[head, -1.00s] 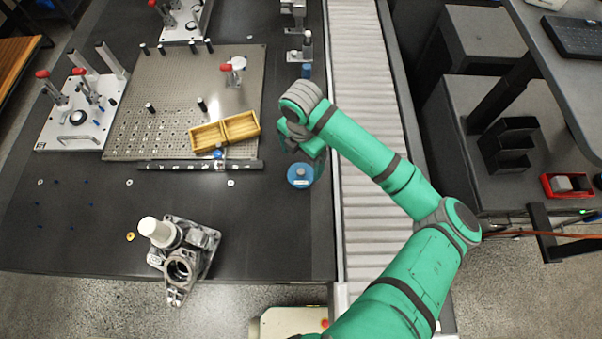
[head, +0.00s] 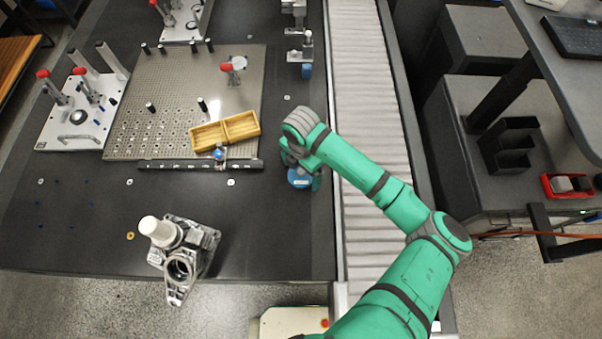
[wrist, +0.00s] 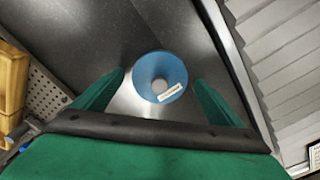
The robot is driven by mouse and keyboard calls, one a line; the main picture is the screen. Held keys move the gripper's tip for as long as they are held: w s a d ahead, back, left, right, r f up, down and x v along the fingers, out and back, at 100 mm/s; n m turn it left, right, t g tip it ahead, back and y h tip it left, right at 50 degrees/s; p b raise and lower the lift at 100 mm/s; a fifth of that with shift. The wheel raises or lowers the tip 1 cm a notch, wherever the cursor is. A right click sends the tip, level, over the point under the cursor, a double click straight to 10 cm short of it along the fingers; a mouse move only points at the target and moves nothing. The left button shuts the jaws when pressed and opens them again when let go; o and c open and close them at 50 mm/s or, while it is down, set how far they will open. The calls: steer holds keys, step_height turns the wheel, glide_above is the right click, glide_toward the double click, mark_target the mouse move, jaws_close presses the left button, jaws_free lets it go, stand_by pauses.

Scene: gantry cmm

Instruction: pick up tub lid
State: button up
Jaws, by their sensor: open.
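The tub lid is a blue round piece with a grey centre and a white label. In the wrist view the tub lid (wrist: 176,68) lies on the dark table between my fingers, with a gap on each side. In the head view the tub lid (head: 298,180) sits near the table's right edge, partly covered by my gripper. My gripper (wrist: 160,80) is open and empty, pointing down over the lid. In the head view my gripper (head: 302,166) is mostly hidden by my own wrist. I cannot tell its exact height above the lid.
A roller conveyor (head: 366,80) runs along the table's right edge, close to the lid. A wooden tray (head: 225,131) lies on a perforated plate (head: 180,65) to the left. A metal casting (head: 188,260) stands at the front left. The table around the lid is clear.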

steer(key=c, duration=1.1)
steer(key=shift+r, duration=0.1)
steer(key=shift+c, duration=0.2)
